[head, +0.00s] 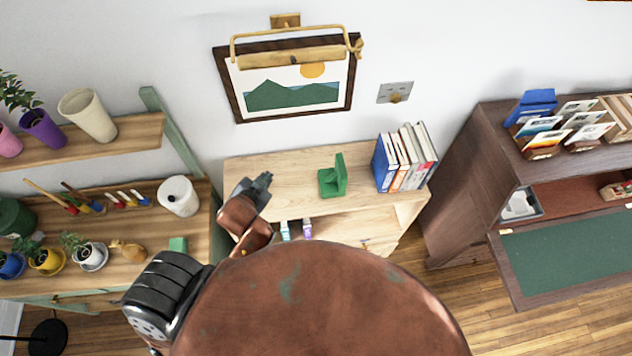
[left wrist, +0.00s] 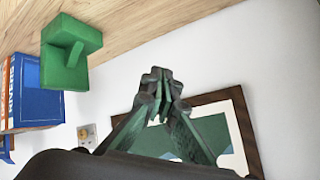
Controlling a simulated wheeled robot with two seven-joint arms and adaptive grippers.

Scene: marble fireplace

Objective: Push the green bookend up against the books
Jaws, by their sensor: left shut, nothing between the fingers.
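The green bookend (head: 333,179) stands on the light wooden shelf top (head: 290,167), left of the books and apart from them. The row of upright books (head: 405,158) is at the shelf's right end, with a blue one nearest the bookend. My left gripper (head: 265,181) is over the left part of the shelf top, left of the bookend and not touching it. In the left wrist view the gripper (left wrist: 160,80) is shut and empty, the green bookend (left wrist: 70,50) is at upper left, and a blue book (left wrist: 38,95) is at the left edge. My right gripper is not in view.
A framed picture (head: 289,82) with a brass lamp hangs on the wall behind. A dark desk (head: 468,170) with card holders stands to the right. Plant shelves (head: 140,132) stand to the left. The shelf top between bookend and books is clear.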

